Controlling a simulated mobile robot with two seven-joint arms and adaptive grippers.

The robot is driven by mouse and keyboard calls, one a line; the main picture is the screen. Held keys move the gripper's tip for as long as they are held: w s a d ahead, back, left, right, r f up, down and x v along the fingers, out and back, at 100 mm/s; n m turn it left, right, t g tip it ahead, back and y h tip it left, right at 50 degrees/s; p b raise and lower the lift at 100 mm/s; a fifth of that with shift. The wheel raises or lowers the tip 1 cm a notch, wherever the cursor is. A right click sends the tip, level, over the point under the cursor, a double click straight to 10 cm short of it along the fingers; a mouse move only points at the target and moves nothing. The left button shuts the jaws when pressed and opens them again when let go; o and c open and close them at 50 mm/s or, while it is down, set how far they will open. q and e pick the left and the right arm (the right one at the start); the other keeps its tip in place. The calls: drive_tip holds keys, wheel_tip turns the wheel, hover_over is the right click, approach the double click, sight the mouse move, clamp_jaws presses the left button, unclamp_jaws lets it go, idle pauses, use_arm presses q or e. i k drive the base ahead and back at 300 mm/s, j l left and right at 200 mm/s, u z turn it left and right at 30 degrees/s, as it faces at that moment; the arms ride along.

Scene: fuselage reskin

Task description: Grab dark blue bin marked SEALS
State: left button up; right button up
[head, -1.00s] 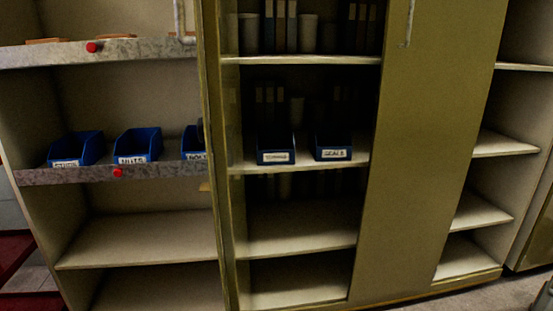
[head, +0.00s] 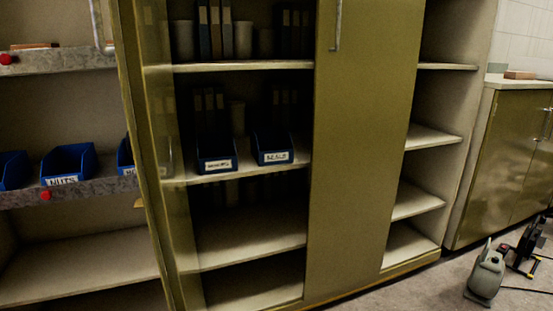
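The dark blue bin with a white label that appears to read SEALS (head: 272,150) sits on the middle shelf (head: 240,174) inside the cabinet, near the shelf's front edge. Another dark blue bin (head: 216,157) stands just to its left; its label is too blurred to read surely. The SEALS bin is upright, in the open bay left of the olive door panel. Neither of my grippers is in the head view.
A olive door (head: 366,140) covers the cabinet's right part. An olive panel edge (head: 140,150) stands left of the open bay. Blue bins, one marked NUTS (head: 68,166), stand on the left shelf. A grey-green canister (head: 486,274) stands on the floor at right.

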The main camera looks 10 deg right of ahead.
sight(271, 145)
drive_tip(key=i+l, duration=0.15)
drive_tip(key=l, duration=0.2)
drive_tip(key=i+l, duration=0.1)
drive_tip(key=l, duration=0.2)
drive_tip(key=i+l, duration=0.15)
drive_tip(key=l, duration=0.2)
drive_tip(key=i+l, duration=0.1)
drive_tip(key=l, duration=0.25)
drive_tip(key=i+l+u, duration=0.1)
drive_tip(key=l, duration=0.2)
